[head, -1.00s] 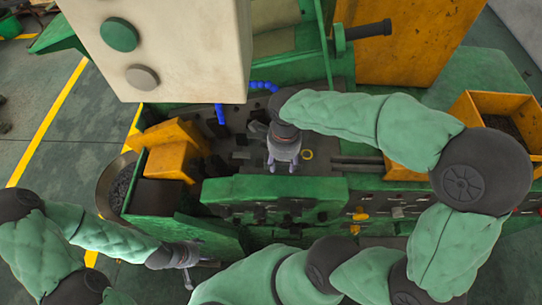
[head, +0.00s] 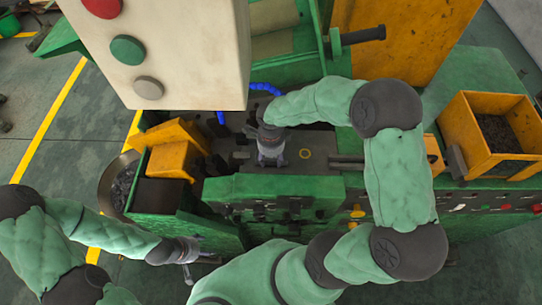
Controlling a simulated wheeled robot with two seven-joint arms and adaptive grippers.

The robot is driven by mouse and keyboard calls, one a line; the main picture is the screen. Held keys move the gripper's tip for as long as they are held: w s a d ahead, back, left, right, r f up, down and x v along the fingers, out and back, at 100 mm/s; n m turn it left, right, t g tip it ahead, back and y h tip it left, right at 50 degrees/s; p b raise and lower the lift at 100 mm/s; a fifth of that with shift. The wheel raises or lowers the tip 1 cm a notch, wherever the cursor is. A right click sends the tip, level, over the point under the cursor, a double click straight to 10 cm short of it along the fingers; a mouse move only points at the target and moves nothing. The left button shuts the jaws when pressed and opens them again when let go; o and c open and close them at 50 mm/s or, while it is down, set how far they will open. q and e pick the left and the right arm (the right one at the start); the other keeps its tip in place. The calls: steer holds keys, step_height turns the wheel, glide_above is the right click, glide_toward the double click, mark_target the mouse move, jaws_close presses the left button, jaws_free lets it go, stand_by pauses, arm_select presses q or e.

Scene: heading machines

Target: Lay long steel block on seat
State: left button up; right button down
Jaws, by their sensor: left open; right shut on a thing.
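My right gripper (head: 271,152) reaches down over the dark machine bed (head: 318,140), behind the green front wall. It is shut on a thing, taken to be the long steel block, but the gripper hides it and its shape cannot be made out. The seat cannot be told apart in the dark bed around the gripper. A small round ring (head: 305,154) lies on the bed just right of the gripper. My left gripper (head: 190,268) is open and empty, low at the left, in front of the green machine side.
A pale control box (head: 190,60) with red, green and grey buttons hangs close above the bed. Yellow blocks (head: 172,160) stand left of the gripper. A yellow bin (head: 490,135) sits at right, a round pan (head: 118,188) at left. Green machine front (head: 270,190) is near.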

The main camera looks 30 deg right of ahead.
steer(key=shift+s+f, duration=0.1)
steer(key=shift+f, duration=0.1)
steer(key=c, duration=0.6)
jaws_free()
steer(key=shift+r, duration=0.45)
step_height(320, 180, up, 11)
steer(key=b, duration=0.2)
steer(key=shift+r, duration=0.15)
